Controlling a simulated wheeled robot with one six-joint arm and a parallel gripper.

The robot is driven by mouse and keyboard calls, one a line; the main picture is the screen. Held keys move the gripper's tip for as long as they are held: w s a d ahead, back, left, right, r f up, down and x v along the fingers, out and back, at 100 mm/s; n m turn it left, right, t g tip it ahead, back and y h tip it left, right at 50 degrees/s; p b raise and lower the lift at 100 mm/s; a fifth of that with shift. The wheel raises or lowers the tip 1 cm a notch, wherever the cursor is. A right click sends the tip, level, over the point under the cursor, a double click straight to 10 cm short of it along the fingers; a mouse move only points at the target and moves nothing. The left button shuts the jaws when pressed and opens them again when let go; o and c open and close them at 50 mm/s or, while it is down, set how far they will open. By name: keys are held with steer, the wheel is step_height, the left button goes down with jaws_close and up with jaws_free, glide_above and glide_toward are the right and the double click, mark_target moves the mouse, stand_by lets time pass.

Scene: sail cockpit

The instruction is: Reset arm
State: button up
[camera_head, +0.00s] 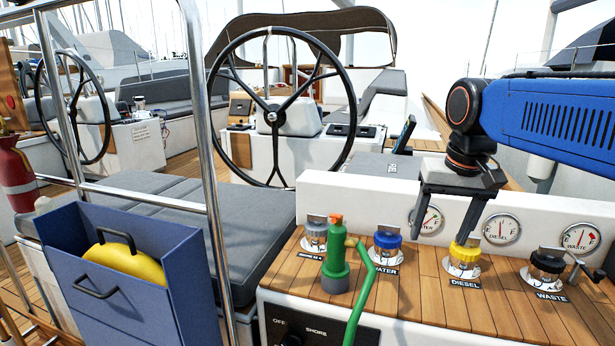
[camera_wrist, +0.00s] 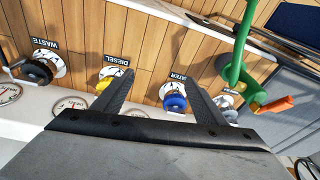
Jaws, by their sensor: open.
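My gripper (camera_head: 442,238) is open and empty, its two fingers pointing down above the wooden ledge (camera_head: 415,290). In the head view one finger passes in front of the white panel and the other ends near the yellow diesel cap (camera_head: 463,256). In the wrist view the fingers of my gripper (camera_wrist: 155,88) show apart. The blue water cap (camera_wrist: 175,103) appears between them, and the yellow cap (camera_wrist: 103,85) is partly behind the left finger. I cannot tell whether a finger touches the yellow cap.
A green nozzle with hose (camera_head: 336,262) stands on the ledge left of the blue cap (camera_head: 387,240). A black waste cap (camera_head: 547,262) with a handle is at right. Round gauges (camera_head: 501,229) line the panel. A steel rail (camera_head: 205,150) and blue box (camera_head: 130,280) are at left.

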steer(key=s+d+f+n+t, duration=0.1)
steer(key=s+d+f+t, duration=0.1)
steer(key=s+f, duration=1.3)
step_height(320, 180, down, 2)
steer(key=shift+s+d+n, duration=0.15)
steer(key=shift+s+n, duration=0.2)
steer(key=shift+n, duration=0.05)
